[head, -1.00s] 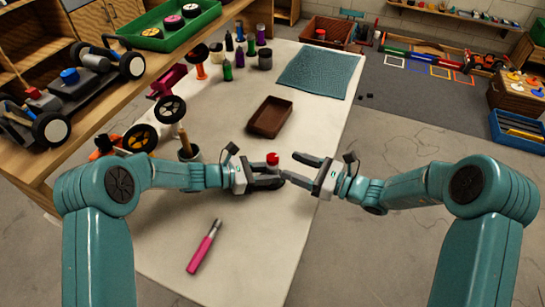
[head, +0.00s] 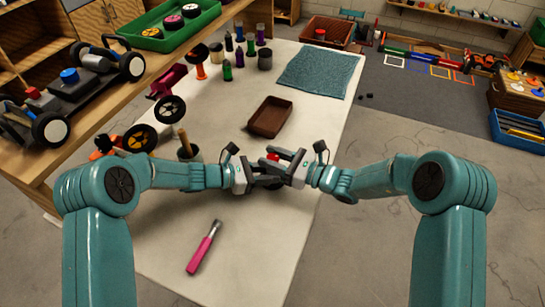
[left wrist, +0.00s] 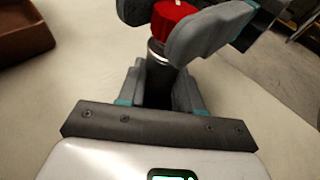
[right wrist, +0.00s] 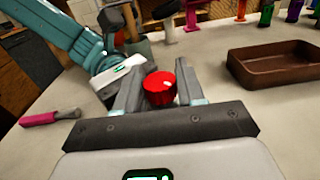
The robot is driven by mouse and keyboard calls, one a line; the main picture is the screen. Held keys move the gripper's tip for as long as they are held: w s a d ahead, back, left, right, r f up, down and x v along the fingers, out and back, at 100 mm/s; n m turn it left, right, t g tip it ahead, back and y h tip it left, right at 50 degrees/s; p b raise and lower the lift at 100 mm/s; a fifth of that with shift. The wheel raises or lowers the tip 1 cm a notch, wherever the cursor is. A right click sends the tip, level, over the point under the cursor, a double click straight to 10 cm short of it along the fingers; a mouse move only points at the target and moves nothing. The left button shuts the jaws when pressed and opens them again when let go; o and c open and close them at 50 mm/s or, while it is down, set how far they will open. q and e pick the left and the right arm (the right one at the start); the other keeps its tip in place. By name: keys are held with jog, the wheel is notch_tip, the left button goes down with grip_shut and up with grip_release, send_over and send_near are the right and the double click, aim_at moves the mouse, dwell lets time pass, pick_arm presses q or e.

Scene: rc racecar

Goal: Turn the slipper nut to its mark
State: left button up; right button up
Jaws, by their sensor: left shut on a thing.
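The red slipper nut (head: 272,156) sits on top of a dark cylindrical body (left wrist: 156,62) with a pale metal collar. My left gripper (head: 262,181) is shut on this body and holds it upright over the table. My right gripper (head: 277,163) is open, with its fingers on either side of the nut; the ribbed nut shows between them in the right wrist view (right wrist: 159,90). I cannot tell whether the fingers touch it. A small pale spot shows on the nut's top in the left wrist view (left wrist: 177,4). No other mark can be made out.
A brown tray (head: 251,129) lies just beyond the grippers. A pink-handled tool (head: 203,250) lies on the near table. A grey cup (head: 196,154) stands left of the left gripper. Several bottles and a blue mat (head: 318,72) are farther back. The table's right edge is close to the right gripper.

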jog(key=shift+r+m+t, duration=0.1)
jog(key=shift+m+t, duration=0.2)
jog(key=shift+t, duration=0.1)
jog(key=m+t+h, duration=0.2)
jog(key=t, duration=0.1)
jog(key=shift+a+h, duration=0.15)
jog(key=shift+h, duration=0.15)
jog(key=shift+m+t+h, duration=1.5)
jog(key=shift+m+h, duration=0.1)
jog(key=shift+h, duration=0.1)
jog(key=o, duration=0.9)
jog(key=shift+o, duration=0.2)
jog(key=shift+s+d, duration=0.1)
jog(key=shift+d, duration=0.1)
jog(key=v, duration=1.1)
jog(key=shift+s+d, duration=0.1)
jog(key=shift+s, duration=0.3)
